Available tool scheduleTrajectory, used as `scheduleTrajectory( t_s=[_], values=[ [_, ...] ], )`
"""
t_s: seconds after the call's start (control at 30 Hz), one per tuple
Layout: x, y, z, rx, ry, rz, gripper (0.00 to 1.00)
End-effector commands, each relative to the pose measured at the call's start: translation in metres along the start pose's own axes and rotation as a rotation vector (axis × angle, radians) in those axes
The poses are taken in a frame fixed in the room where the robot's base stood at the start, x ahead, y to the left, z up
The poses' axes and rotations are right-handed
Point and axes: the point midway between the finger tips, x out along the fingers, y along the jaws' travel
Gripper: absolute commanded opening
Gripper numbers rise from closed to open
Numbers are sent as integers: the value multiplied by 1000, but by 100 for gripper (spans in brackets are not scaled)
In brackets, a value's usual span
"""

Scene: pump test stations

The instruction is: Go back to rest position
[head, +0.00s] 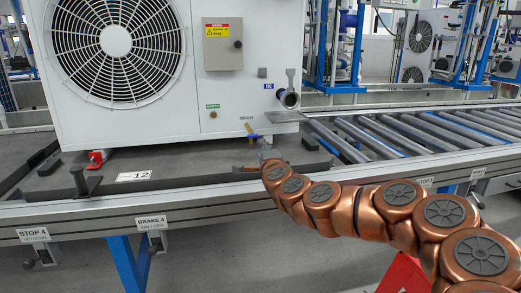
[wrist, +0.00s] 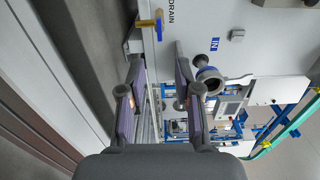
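My copper-coloured arm reaches in from the right in the head view. My gripper (head: 264,150) is at the lower right corner of the white pump unit (head: 160,125), close to the brass drain valve (head: 251,132). In the wrist view my gripper (wrist: 158,58) has its two dark fingers apart, with nothing held between them. The grey pipe port (wrist: 208,78) beside the blue IN label is just right of the right finger.
The unit stands on a grey conveyor bench with a front rail (head: 120,207). A roller conveyor (head: 400,133) runs to the right. Brake (head: 153,238) and stop (head: 42,252) levers hang below the front rail. A red object (head: 403,275) is under my arm.

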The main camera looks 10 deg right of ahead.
Motion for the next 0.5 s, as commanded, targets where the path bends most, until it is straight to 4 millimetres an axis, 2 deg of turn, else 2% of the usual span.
scheduleTrajectory(
  t_s=[0.4, 0.5],
  values=[
    [-2, 0, 1, -1, -2, 1, 33],
    [-5, -10, 7, -15, -22, 2, 33]
  ],
)
